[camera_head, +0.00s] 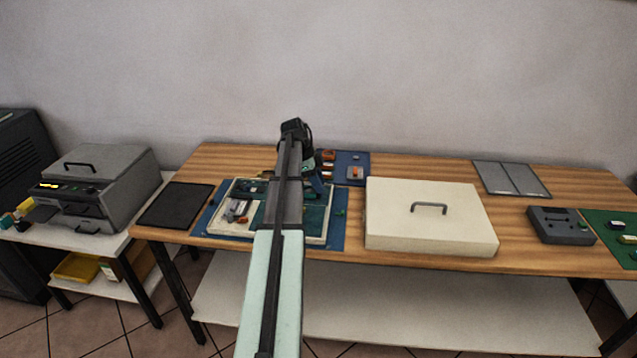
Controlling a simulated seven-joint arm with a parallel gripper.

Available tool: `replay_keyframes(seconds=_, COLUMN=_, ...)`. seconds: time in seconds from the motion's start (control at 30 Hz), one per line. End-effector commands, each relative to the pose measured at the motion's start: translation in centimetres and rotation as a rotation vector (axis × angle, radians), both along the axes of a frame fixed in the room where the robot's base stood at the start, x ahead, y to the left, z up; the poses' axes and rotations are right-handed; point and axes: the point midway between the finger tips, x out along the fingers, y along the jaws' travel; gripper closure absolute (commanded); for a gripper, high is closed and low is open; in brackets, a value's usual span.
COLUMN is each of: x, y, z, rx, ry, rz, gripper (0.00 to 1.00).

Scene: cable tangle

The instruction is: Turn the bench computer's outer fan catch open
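What looks like the bench computer (228,236), an open, shallow cream case with a dark green board and small parts inside, lies on a blue mat (202,226) on the wooden bench. My arm crosses in front of it and hides its middle. I cannot make out the fan or its outer catch. The far end of my arm bends down over the case's right back part. My gripper (320,188) is mostly hidden behind my own arm there, and its fingers cannot be told apart. I cannot tell whether it touches anything.
A cream cover with a grey handle (430,215) lies right of the case. A small blue tray (352,161) with parts stands behind. A black mat (176,206) lies left, and a grey machine (115,180) stands on a side table. Grey panels (511,179) and a dark box (561,226) lie right.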

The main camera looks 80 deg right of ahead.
Motion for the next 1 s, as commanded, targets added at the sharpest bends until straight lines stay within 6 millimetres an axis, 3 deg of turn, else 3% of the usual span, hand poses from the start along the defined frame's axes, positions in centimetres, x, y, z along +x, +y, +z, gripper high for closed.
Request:
replay_keyframes(seconds=0.3, x=-0.08, y=-0.01, z=-0.19, rx=-0.001, ry=0.0, rz=0.0, gripper=0.65)
replay_keyframes(seconds=0.67, x=-0.07, y=0.0, z=-0.18, rx=0.0, ry=0.0, rz=0.0, gripper=0.98)
replay_keyframes(seconds=1.0, x=-0.07, y=0.02, z=-0.17, rx=0.0, ry=0.0, rz=0.002, gripper=1.0)
